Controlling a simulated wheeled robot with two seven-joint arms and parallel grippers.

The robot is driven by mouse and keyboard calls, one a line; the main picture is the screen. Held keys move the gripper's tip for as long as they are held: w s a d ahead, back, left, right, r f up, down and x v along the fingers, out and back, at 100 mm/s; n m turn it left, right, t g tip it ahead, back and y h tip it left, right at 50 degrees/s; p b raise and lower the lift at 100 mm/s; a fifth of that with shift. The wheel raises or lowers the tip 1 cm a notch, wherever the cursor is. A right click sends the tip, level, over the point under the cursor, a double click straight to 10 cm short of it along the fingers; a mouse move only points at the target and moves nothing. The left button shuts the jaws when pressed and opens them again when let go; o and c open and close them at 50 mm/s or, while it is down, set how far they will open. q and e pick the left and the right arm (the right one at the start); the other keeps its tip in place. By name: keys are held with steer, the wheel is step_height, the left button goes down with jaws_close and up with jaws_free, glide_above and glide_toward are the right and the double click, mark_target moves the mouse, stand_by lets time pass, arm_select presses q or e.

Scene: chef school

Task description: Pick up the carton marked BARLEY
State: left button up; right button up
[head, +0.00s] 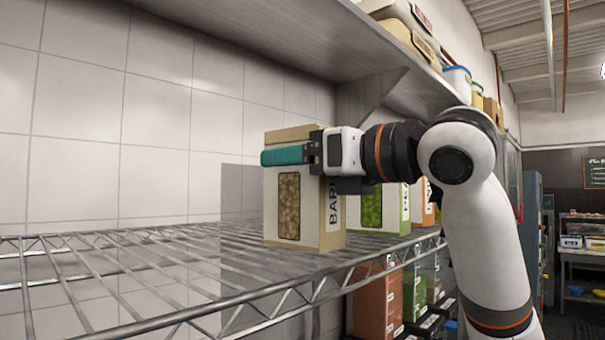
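The carton marked BARLEY (312,225) stands on the wire shelf in the middle of the head view. It is cream and tan, with a window showing pale grain on its front. Only the start of its name shows on the side panel. My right gripper (287,155) comes in from the right at the carton's upper part. One teal finger lies across the upper front face. The other finger is hidden, so I cannot tell whether the gripper is closed on the carton. My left gripper is not in view.
A carton with a green window (372,208) and an orange carton (420,205) stand behind, to the right. An upper shelf (270,38) with containers hangs overhead. More boxes (378,300) stand below. The wire shelf (130,265) is clear on the left, before a tiled wall.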

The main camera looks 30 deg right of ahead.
steer(key=shift+w+f, duration=0.1)
steer(key=shift+w, duration=0.1)
steer(key=shift+s, duration=0.2)
steer(key=c, duration=0.6)
steer(key=shift+w, duration=0.1)
steer(key=c, duration=0.8)
steer(key=shift+r, duration=0.2)
